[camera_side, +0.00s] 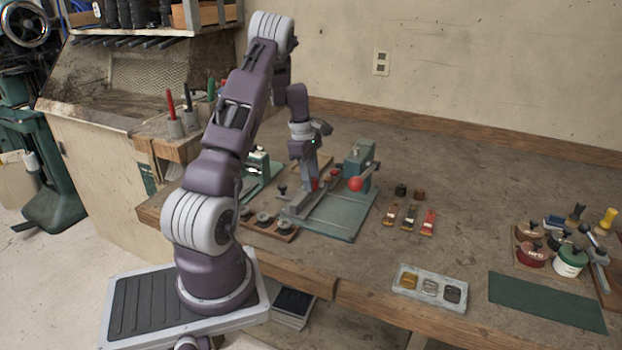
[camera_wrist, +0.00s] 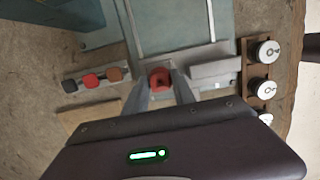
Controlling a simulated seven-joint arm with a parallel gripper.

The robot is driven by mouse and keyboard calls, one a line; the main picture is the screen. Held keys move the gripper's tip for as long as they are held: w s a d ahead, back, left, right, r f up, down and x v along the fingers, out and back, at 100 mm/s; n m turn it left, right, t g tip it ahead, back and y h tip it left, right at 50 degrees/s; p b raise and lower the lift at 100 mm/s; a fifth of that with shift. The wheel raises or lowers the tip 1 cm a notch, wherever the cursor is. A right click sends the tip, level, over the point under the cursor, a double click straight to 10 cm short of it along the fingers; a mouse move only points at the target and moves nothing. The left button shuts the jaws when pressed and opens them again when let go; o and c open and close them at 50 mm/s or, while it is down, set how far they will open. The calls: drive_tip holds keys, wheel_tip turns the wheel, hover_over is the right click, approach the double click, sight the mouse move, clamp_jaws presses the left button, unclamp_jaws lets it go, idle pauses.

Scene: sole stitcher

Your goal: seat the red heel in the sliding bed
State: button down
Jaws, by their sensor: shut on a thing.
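A red heel (camera_wrist: 159,77) sits between the fingertips of my gripper (camera_wrist: 160,88) in the wrist view. My gripper is shut on it. In the side view the red heel (camera_side: 314,184) shows low at the tips of my gripper (camera_side: 311,181), over the back left part of the green machine base. The sliding bed appears to be on this base (camera_side: 345,222), which has pale rails; it also shows in the wrist view (camera_wrist: 170,30), just beyond the heel. My fingers hide the heel's sides, and I cannot tell whether it touches anything below.
A grey block (camera_wrist: 214,69) lies close to the right of my fingers. A row of dark, red and brown pieces (camera_wrist: 92,81) lies to the left. A wooden board with several spools (camera_side: 270,228) stands front left. A red lever knob (camera_side: 355,184) juts out at right.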

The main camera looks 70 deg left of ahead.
drive_tip(key=shift+f, duration=0.4)
drive_tip(key=c, duration=1.3)
unclamp_jaws()
drive_tip(key=r, duration=0.3)
drive_tip(key=s+a+r, duration=0.1)
drive_tip(key=r, duration=0.7)
drive_tip(key=shift+s+a, duration=0.15)
drive_tip(key=shift+f, duration=0.1)
